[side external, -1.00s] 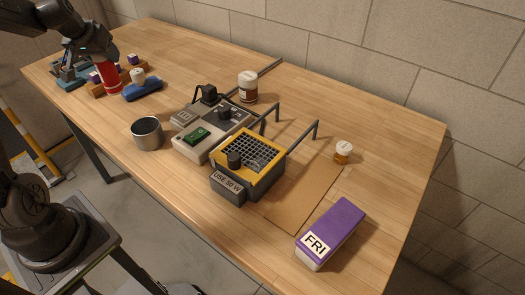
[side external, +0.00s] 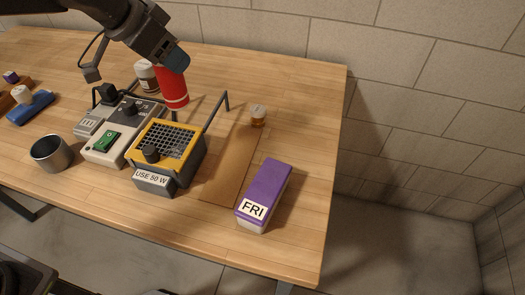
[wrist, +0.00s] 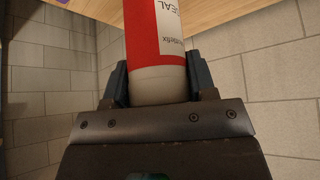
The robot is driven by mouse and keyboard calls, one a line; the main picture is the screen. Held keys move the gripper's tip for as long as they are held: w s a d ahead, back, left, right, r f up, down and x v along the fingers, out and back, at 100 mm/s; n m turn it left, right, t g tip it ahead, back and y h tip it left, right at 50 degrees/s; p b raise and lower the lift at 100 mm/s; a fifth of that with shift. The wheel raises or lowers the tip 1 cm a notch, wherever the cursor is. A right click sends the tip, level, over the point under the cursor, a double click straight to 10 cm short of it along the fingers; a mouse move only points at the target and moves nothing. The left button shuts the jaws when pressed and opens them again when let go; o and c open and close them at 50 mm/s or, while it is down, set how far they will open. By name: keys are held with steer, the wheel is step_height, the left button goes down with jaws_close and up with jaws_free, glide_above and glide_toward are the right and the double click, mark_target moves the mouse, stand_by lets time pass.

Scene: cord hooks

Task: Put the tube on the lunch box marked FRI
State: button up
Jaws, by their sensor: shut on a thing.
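The tube (side external: 174,90) is red with a white label. My gripper (side external: 176,66) is shut on its upper end and holds it up, slightly tilted, above the back of the yellow-topped unit. In the wrist view the tube (wrist: 154,40) sits between both fingers (wrist: 158,82), its pale end near the palm. The lunch box marked FRI (side external: 268,180) has a purple lid and a pale body, and lies at the front right of the table. Its lid is bare. The tube is apart from it, to its upper left in the picture.
A yellow-topped unit (side external: 168,142) labelled USE 50 W, with raised arms behind it, stands left of a brown board (side external: 228,172). A small amber bottle (side external: 258,117) stands behind the board. A grey unit (side external: 106,150), metal cup (side external: 50,154) and brown jar (side external: 146,78) are further left.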

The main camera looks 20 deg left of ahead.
steer(key=s+d+m+h, duration=0.15)
steer(key=s+d, duration=0.35)
steer(key=d, duration=0.5)
steer(key=s+d+f, duration=0.3)
steer(key=d+f, duration=0.7)
steer(key=shift+d+m+g, duration=0.25)
steer(key=shift+m+g, duration=0.15)
steer(key=shift+m, duration=0.05)
steer(key=shift+f, duration=0.2)
steer(key=o, duration=1)
